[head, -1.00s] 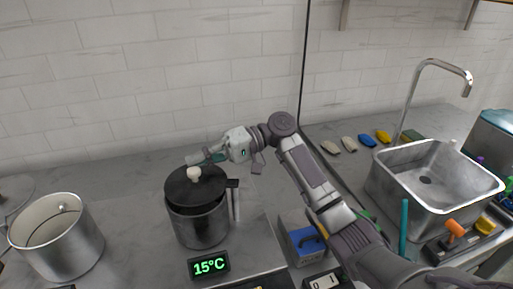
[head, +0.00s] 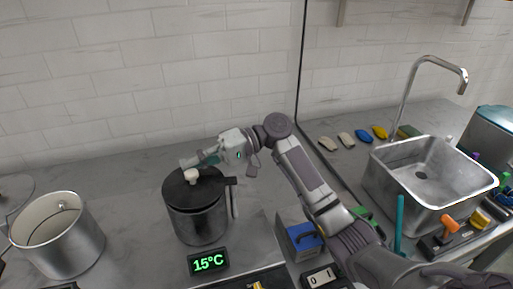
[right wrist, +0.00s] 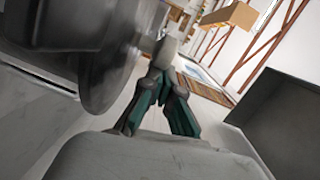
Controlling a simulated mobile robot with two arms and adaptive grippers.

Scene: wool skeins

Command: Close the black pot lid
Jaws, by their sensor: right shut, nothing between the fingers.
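The black pot lid (head: 207,183) with a pale knob (head: 190,175) lies on top of the metal pot (head: 198,224), close to level. A black bracket and a pale upright handle sit at the pot's right side. My right gripper (head: 187,162) is shut and empty, just behind the knob at the lid's far side; I cannot tell if it touches. In the right wrist view the shut fingertips (right wrist: 161,72) are beside the knob (right wrist: 166,48), with the grey lid edge (right wrist: 112,65) at the left. My left gripper is out of view.
An open metal pot (head: 62,238) stands at the left. A display (head: 208,263) reading 15°C stands in front of the lidded pot. A blue box (head: 303,240) is to the right, and a steel sink (head: 428,184) is farther right.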

